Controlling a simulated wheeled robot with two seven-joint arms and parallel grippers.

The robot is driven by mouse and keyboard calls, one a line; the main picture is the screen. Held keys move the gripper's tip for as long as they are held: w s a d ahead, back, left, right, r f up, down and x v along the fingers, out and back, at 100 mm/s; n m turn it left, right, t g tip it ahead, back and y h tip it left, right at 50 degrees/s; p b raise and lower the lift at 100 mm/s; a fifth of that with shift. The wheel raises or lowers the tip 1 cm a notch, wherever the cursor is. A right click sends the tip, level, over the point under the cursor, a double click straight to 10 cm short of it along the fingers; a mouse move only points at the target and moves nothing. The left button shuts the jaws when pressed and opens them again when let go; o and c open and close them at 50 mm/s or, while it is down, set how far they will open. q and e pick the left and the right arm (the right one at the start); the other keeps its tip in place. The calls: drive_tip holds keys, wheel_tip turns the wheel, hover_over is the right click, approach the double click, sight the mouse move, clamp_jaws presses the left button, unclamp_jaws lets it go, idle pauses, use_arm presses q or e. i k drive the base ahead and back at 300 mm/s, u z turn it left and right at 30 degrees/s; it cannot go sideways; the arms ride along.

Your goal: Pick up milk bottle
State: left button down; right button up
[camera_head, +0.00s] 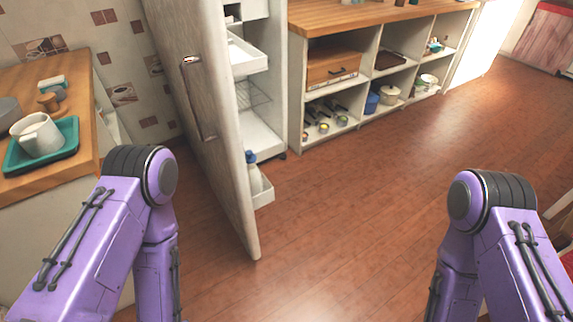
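A small bottle (253,172) with a white body and a blue cap stands in the low door bin of the open fridge, close to the inner face of the door. It may be the milk bottle, but it is too small to read a label. The fridge door (205,110) stands open towards me and hides part of the inside. Both of my purple arms show with their elbows bent, one at the lower left and one at the lower right. Neither gripper is in the frame.
A wooden counter (75,75) at left holds a teal tray (70,150) with a white mug (38,133). An open shelf unit (298,85) with a wooden top stands behind, beside the fridge shelves (262,135). The wooden floor (350,210) in the middle is clear.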

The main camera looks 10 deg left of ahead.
sight(255, 175)
drive_tip(key=u, duration=0.05)
drive_tip(key=i, duration=1.05)
drive_tip(key=u, duration=0.65)
drive_tip(key=k, duration=0.5)
drive_tip(key=u, duration=1.3)
drive_tip(key=k, duration=0.8)
drive_tip(key=z, duration=1.75)
drive_tip(key=i, duration=0.5)
